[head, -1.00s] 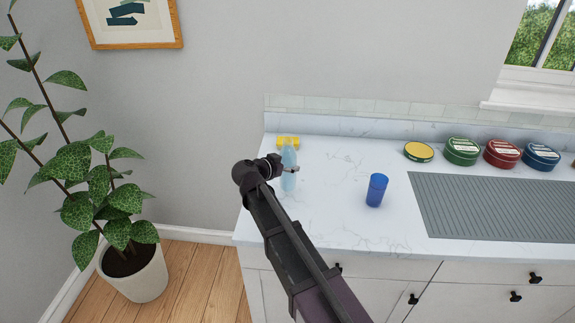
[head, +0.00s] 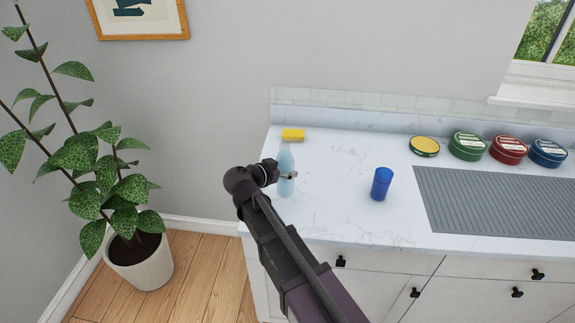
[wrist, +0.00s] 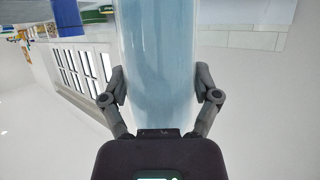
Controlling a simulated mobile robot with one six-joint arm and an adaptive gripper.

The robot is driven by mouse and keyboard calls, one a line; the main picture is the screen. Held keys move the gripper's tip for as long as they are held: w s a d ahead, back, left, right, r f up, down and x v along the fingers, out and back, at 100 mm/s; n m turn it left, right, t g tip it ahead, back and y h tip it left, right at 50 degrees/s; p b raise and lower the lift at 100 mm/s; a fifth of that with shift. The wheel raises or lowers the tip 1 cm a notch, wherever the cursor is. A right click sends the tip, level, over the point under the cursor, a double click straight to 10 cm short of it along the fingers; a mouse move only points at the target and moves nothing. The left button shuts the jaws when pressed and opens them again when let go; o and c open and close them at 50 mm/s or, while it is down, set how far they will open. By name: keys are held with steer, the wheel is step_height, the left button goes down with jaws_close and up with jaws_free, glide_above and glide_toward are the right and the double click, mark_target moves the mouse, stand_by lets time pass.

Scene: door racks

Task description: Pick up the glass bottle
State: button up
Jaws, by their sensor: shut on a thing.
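The glass bottle (head: 286,160) is pale blue and see-through, with a narrow neck, and stands out at the left end of the counter in the head view. My gripper (head: 287,176) is at its side. In the wrist view the bottle (wrist: 158,60) fills the middle, and my gripper (wrist: 161,95) has a finger against each side of it, shut on it. The bottle looks upright in the head view. Whether its base touches the counter I cannot tell for sure.
A blue cup (head: 381,184) stands to the right on the white marble counter (head: 335,215). A yellow block (head: 293,135) lies behind the bottle. Green (head: 467,146), red (head: 508,149) and blue (head: 548,153) tins line the back right, behind a grey ribbed mat (head: 500,205). A potted plant (head: 140,262) stands left.

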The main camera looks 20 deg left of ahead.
steer(key=s, duration=0.8)
steer(key=shift+s+r+p, duration=0.15)
steer(key=shift+r+p, duration=0.2)
steer(key=shift+r, duration=0.1)
